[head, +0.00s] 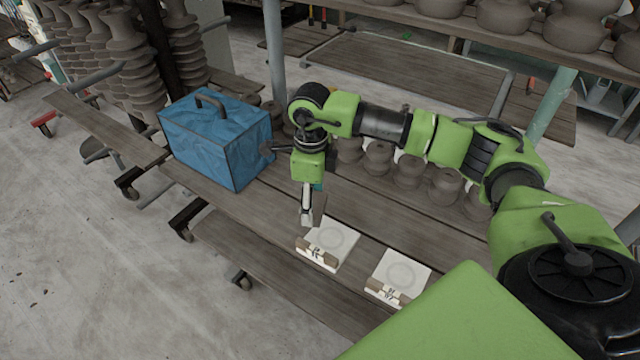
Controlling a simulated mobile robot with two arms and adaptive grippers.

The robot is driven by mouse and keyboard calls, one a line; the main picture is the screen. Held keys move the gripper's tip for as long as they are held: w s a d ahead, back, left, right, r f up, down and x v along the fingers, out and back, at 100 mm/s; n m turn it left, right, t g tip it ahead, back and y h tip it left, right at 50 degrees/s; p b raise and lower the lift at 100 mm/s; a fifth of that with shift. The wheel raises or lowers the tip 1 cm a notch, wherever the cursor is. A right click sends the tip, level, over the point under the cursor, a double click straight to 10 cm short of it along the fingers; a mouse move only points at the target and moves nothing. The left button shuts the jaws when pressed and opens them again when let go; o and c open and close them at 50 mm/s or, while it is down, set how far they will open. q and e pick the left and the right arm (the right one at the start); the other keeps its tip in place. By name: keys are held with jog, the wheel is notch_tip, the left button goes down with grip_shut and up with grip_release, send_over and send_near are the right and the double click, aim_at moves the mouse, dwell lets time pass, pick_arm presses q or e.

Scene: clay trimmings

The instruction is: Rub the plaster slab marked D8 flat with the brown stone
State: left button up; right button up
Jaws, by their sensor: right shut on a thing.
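Two white plaster slabs lie on the wooden plank in the head view, each with a round mark on top and a small marked label on its front edge. One is the left slab (335,240); the other is the right slab (402,272). The markings are too small to read surely, so I cannot tell which is D8. My right gripper (312,212) points down at the back left corner of the left slab. It is shut on a brownish piece (320,203), apparently the brown stone, mostly hidden by the fingers. I cannot tell whether it touches the slab. My left gripper is out of view.
A blue box (225,140) with a handle stands to the left on the planks. Several grey clay pots (410,170) stand in a row behind the slabs, under my right arm. Stacked pots (130,60) fill the back left. The plank (255,205) between box and slabs is bare.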

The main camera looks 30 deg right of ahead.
aim_at(320, 195)
jog(key=d+m, duration=0.1)
jog(key=w+d+m, duration=0.1)
jog(key=m, duration=0.1)
jog(key=shift+f+p, duration=0.1)
jog(key=shift+p, duration=0.25)
jog(key=shift+w+d+f+m, duration=0.2)
jog(key=shift+d+m, duration=0.2)
jog(key=shift+m, duration=0.1)
jog(key=shift+s+f+b, duration=0.1)
jog(key=shift+f+b, duration=0.45)
jog(key=shift+f, duration=0.25)
jog(key=shift+f+b, duration=0.5)
jog(key=shift+f, duration=0.4)
jog(key=shift+f+b, duration=0.45)
jog(key=shift+f, duration=0.3)
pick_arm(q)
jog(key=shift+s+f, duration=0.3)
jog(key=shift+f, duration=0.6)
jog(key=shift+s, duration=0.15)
